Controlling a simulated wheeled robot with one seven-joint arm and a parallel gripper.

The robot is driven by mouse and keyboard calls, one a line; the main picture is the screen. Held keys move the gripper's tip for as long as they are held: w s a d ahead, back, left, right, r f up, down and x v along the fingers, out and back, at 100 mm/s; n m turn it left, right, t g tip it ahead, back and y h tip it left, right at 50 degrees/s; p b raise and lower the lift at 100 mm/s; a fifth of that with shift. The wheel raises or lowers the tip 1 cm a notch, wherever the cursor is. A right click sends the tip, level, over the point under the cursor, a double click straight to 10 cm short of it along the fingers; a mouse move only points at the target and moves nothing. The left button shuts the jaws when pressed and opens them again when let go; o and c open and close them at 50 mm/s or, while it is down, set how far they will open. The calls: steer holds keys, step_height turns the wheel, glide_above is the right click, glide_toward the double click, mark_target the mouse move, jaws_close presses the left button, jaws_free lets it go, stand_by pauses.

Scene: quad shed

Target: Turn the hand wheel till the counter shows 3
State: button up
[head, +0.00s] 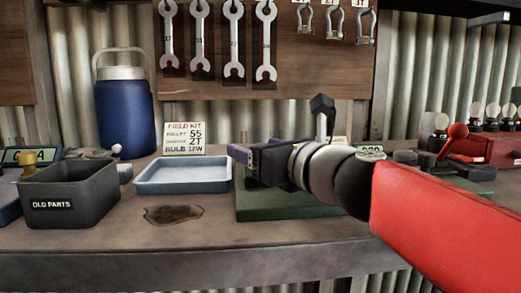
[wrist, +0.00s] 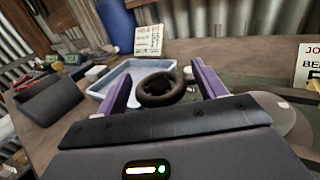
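The dark round hand wheel (wrist: 160,88) shows in the wrist view, just ahead of my gripper (wrist: 162,82). My gripper's two purple fingers are spread wide apart, one on each side of the wheel. I cannot tell whether either finger touches it. In the head view my gripper (head: 243,155) is above a green base plate (head: 280,212), and my gripper and arm hide the wheel.
A blue tray (head: 183,188) and an OLD PARTS bin (head: 70,205) stand left on the bench. A blue jug (head: 124,115) and a FIELD KIT card (head: 184,139) are behind. A red box with bulbs (head: 490,148) stands right. An oil stain (head: 173,214) marks clear bench in front.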

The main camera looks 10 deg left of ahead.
steer(key=v, duration=0.8)
steer(key=shift+a+p, duration=0.1)
steer(key=shift+p, duration=0.3)
